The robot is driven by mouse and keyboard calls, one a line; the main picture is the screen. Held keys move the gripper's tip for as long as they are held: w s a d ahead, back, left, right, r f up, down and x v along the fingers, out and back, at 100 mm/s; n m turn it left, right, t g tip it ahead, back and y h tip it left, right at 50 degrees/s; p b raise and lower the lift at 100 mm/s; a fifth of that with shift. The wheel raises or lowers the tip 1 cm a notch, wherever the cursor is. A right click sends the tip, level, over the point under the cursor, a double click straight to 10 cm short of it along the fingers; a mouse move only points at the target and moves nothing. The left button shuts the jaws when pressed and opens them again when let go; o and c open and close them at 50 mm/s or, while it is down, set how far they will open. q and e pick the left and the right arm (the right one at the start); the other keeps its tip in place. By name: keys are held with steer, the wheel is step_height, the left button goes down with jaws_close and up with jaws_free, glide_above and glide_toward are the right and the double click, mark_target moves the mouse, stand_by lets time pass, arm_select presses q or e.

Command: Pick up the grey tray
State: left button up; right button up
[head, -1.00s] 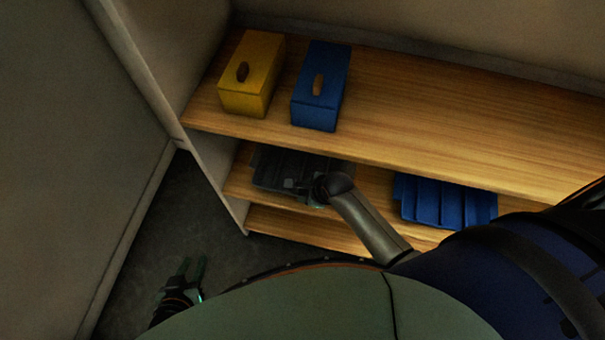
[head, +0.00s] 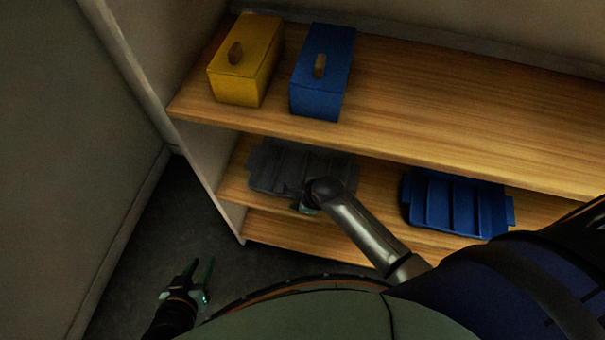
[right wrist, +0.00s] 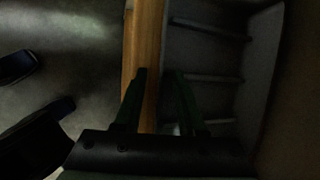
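The grey tray (head: 285,165), ribbed inside, lies on the middle shelf at the left in the head view. My right gripper (head: 300,203) is at the tray's near edge, partly hidden by its own wrist. In the right wrist view its two fingers (right wrist: 160,75) are apart, one over the wooden shelf edge and one over the near side of the grey tray (right wrist: 205,55). Whether they touch the tray is too dark to tell. My left gripper (head: 200,264) is open and empty, low over the floor at the left.
A blue tray (head: 455,205) lies to the right on the same middle shelf (head: 383,190). A yellow box (head: 243,85) and a blue box (head: 315,100) stand on the top shelf (head: 430,110), which overhangs the middle one. A side panel (head: 200,165) closes the left end.

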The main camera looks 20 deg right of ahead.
steer(key=shift+f, duration=0.25)
stand_by(0.6)
jaws_close()
stand_by(1.3)
